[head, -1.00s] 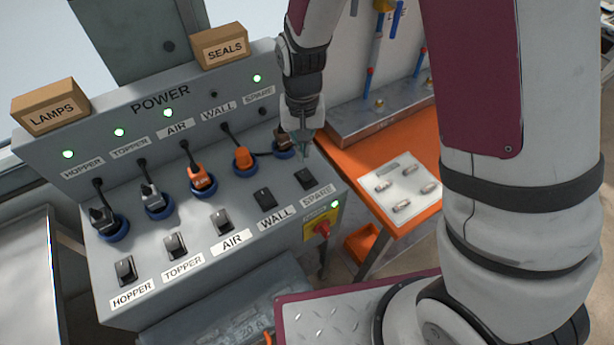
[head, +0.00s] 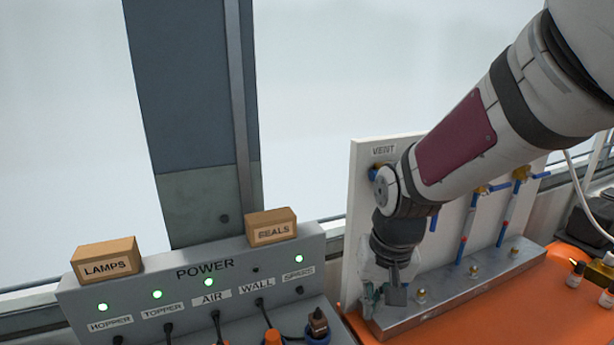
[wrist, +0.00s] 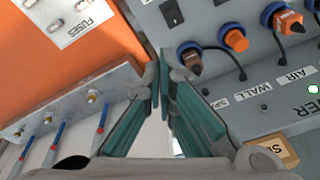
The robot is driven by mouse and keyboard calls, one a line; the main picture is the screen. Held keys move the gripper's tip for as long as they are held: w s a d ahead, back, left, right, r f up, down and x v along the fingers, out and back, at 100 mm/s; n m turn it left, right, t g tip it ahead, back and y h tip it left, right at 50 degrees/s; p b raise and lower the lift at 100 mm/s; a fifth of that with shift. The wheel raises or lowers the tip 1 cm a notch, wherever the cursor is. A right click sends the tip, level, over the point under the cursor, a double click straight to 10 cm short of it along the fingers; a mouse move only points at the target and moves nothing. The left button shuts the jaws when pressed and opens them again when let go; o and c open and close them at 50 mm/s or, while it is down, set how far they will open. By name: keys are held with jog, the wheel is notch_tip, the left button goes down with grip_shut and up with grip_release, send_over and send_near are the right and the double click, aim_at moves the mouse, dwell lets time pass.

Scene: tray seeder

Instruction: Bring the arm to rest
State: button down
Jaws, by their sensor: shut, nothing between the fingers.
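My arm reaches down from the upper right in the head view. My gripper (head: 370,300) hangs over the gap between the grey power panel (head: 250,248) and the metal valve block (head: 450,290), in front of the white board. In the wrist view my gripper's greenish fingers (wrist: 161,62) are together, with nothing between them. The fingers appear clear of the panel and its plugs; whether they clear the metal block is hard to tell.
A LAMPS box (head: 106,260) and a SEALS box (head: 271,227) sit on the panel top. A brown plug (head: 317,322) stands at the panel's right. Blue-handled valves (head: 466,230) rise behind the block. The orange table (head: 540,310) is partly clear.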

jog(key=s+d+r+t, duration=0.1)
jog(key=s+d+r, duration=0.2)
jog(key=s+r, duration=0.4)
jog(key=s+d+r+n+t, duration=0.1)
jog(key=s+d+r+t, duration=0.1)
jog(key=s+d+r, duration=0.2)
jog(key=s+r, duration=0.2)
jog(key=s, duration=0.2)
jog(key=shift+s+d+r+t+h, duration=0.25)
jog(key=shift+r+t+h, duration=0.05)
jog(key=shift+r, duration=0.05)
